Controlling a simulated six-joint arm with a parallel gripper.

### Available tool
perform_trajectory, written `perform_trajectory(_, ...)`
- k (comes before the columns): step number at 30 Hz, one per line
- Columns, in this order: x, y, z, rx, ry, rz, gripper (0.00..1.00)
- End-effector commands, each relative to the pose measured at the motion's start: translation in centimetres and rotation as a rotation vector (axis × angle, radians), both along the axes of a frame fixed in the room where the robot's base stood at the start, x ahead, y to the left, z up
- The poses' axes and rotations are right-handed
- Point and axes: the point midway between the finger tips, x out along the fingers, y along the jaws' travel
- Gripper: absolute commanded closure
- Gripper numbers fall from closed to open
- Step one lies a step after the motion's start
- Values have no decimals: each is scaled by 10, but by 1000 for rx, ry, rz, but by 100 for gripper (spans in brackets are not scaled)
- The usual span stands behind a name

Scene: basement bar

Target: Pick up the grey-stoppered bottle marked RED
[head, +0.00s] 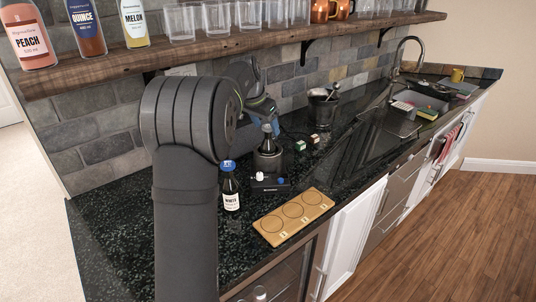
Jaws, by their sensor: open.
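A dark bottle (267,143) stands upright in or behind a short black round holder (267,162) on the counter, below the end of my arm. Its label cannot be read, and its stopper colour is unclear. My gripper (268,122) is small and dark in the head view, at the top of this bottle. The jaws are open; whether they touch the neck cannot be told. A second dark bottle (230,187) with a blue cap and a label reading WHITE stands nearer, just right of my arm. I see no label reading RED.
Two small cubes (300,145), an ice bucket (322,108) and a sink lie farther right. A shelf (230,47) with bottles and glasses hangs above.

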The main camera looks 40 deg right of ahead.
Motion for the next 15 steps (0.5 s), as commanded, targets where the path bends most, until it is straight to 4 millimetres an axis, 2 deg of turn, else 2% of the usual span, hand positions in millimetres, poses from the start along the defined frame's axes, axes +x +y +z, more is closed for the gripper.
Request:
perform_trajectory(8, 1, -6, -16, 1, 0, 0, 36)
perform_trajectory(15, 4, -19, -49, 1, 1, -1, 36)
